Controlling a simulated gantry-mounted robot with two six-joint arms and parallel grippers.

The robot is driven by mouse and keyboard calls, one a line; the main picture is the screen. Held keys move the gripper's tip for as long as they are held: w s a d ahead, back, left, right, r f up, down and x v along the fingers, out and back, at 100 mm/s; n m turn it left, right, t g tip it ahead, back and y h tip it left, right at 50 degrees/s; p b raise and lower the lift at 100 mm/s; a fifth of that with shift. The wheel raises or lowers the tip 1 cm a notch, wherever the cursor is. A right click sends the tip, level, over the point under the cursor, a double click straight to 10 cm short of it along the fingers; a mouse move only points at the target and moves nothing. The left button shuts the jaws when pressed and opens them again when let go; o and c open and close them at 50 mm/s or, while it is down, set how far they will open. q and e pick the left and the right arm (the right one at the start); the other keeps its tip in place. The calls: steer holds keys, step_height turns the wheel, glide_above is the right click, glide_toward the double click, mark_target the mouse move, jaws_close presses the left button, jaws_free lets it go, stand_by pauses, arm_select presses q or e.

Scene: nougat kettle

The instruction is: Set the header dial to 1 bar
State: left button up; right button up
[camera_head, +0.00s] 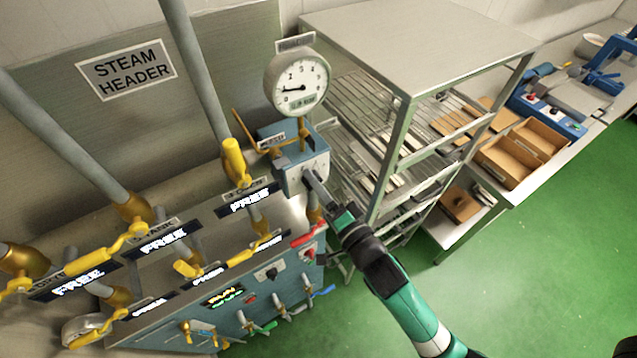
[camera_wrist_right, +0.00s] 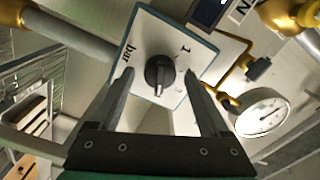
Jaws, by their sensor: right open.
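The header dial is a dark round knob (camera_wrist_right: 158,74) on a white plate (camera_wrist_right: 150,30) with a blue edge. The plate reads "bar" on one side and "1" on the other. A pale mark on the knob points down in the right wrist view, away from the "1". In the head view the plate is the front of a blue box (camera_head: 292,150) under the round gauge (camera_head: 288,102). My right gripper (camera_head: 311,180) is at this face, its open fingers (camera_wrist_right: 160,76) on either side of the knob. Contact cannot be told. My left gripper is not in view.
The gauge needle points left, near the low end. Yellow-handled valves (camera_head: 233,160) and pipes (camera_head: 190,70) crowd the left. A steel rack (camera_head: 420,50) stands close on the right. The green floor (camera_head: 500,280) at lower right is clear.

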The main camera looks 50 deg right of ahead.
jaws_close()
stand_by(0.4)
steer(key=shift+n, duration=0.4)
steer(key=shift+a+n+p, duration=0.2)
steer(key=shift+n+p, duration=2.75)
steer(key=shift+n, duration=10.15)
